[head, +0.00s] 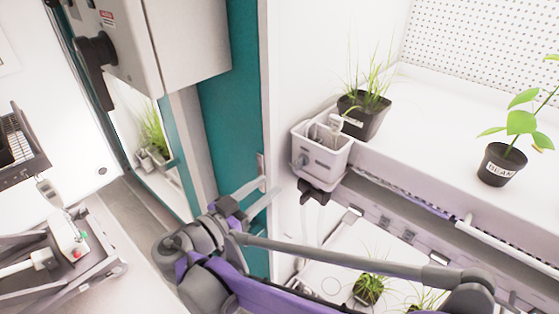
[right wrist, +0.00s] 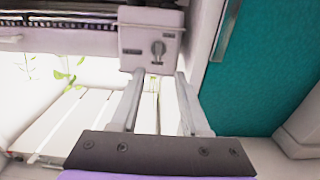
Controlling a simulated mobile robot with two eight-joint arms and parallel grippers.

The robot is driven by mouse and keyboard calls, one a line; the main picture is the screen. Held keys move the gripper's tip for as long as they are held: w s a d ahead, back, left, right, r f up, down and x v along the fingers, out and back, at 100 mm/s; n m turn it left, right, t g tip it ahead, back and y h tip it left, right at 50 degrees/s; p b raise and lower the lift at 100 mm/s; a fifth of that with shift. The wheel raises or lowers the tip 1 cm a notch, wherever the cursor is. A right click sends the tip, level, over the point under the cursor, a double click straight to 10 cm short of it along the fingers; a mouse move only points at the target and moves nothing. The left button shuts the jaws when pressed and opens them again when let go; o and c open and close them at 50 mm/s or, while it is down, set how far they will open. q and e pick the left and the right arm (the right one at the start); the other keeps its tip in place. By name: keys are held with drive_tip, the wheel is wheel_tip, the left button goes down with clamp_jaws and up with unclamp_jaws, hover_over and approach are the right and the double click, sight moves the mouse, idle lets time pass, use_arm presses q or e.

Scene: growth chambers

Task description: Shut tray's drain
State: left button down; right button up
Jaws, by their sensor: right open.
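The white tray (head: 425,125) holds potted plants on the upper shelf. A small white box (head: 325,158) sits at its near left corner, with a grey knob (head: 301,160) on its side and a black fitting (head: 315,193) beneath. In the right wrist view, the box shows a round grey knob (right wrist: 158,47) with a pointer. I cannot tell which fitting is the drain. My right gripper (head: 270,188) is open and empty, left of the box and apart from it. In the right wrist view, its fingers (right wrist: 155,78) point toward the box, below the knob. My left gripper is out of view.
A teal door frame (head: 230,125) stands close left of my right gripper. A grey cabinet with a black handle (head: 97,50) is at upper left. A grassy pot (head: 362,115) and a bean pot (head: 501,165) stand on the tray. A lower shelf (head: 325,280) holds more plants.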

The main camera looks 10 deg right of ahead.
sight(296, 165)
drive_tip(key=p+x, duration=0.1)
drive_tip(key=x, duration=0.9)
drive_tip(key=shift+w+d, duration=0.1)
drive_tip(key=shift+d, duration=0.2)
clamp_jaws()
